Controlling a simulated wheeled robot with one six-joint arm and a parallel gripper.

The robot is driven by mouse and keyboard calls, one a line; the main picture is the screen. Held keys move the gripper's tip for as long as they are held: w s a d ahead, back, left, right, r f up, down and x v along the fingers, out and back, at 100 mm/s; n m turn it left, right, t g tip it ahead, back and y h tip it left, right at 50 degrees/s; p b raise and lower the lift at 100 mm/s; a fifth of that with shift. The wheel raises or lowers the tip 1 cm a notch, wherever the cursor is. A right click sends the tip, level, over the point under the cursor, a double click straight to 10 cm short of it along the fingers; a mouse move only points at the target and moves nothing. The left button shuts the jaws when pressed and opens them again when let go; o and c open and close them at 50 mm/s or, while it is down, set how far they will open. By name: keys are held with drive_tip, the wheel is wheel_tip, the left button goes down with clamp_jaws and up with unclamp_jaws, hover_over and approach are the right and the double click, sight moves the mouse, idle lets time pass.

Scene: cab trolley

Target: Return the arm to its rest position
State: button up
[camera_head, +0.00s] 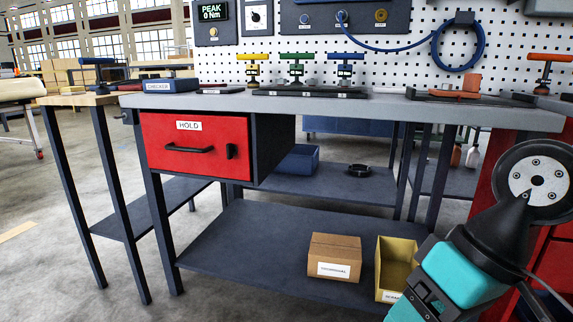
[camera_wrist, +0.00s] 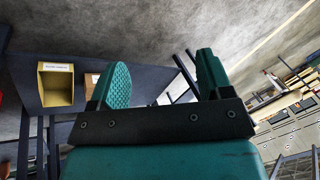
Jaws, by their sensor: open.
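My arm shows at the lower right of the head view, with a teal link and a dark round joint, in front of the bench's right end. My gripper (camera_wrist: 160,85) shows in the wrist view. Its two teal fingers stand wide apart with nothing between them, so it is open and empty. The fingertips are not clearly visible in the head view. The wrist view is tilted, with the yellow bin (camera_wrist: 57,84) to the left of the fingers, apart from them.
A workbench (camera_head: 350,104) has a shut red HOLD drawer (camera_head: 195,146). Its lower shelf (camera_head: 250,240) bears a cardboard box (camera_head: 334,257) and the yellow bin (camera_head: 397,265), close to my arm. Colored-handled tools (camera_head: 296,68) stand on top. The floor at left is open.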

drive_tip(key=s+r+n+p, duration=0.2)
drive_tip(key=s+r+p, duration=0.1)
drive_tip(key=r+p, duration=3.5)
drive_tip(key=shift+s+r, duration=0.15)
drive_tip(key=shift+r, duration=0.3)
drive_tip(key=shift+a, duration=0.1)
drive_tip(key=shift+c, duration=0.4)
